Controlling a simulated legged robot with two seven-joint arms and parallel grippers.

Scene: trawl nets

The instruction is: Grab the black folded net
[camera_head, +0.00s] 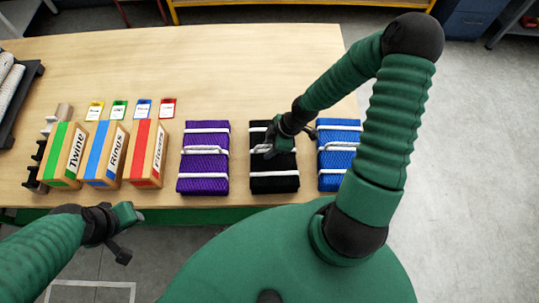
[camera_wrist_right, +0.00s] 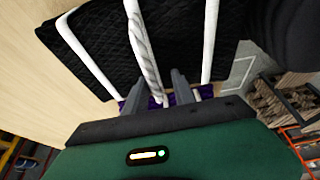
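The black folded net (camera_head: 273,182) lies on the table between a purple net and a blue net. It has white straps and a twisted white rope handle across its middle. My right gripper (camera_head: 272,143) is over the net's handle and hides part of it. In the right wrist view the black quilted net (camera_wrist_right: 105,55) fills the upper part. The rope handle (camera_wrist_right: 143,45) runs down between the two fingers of my right gripper (camera_wrist_right: 158,88), which stand apart. My left gripper (camera_head: 130,234) is empty in front of the table edge, its fingers apart.
The purple net (camera_head: 204,172) lies left of the black one, the blue net (camera_head: 336,135) right, partly behind my right arm. Boxes marked Twine (camera_head: 66,152) and Rings (camera_head: 107,153), plus a red-striped box (camera_head: 147,153), stand further left. The table's back (camera_head: 220,65) is clear.

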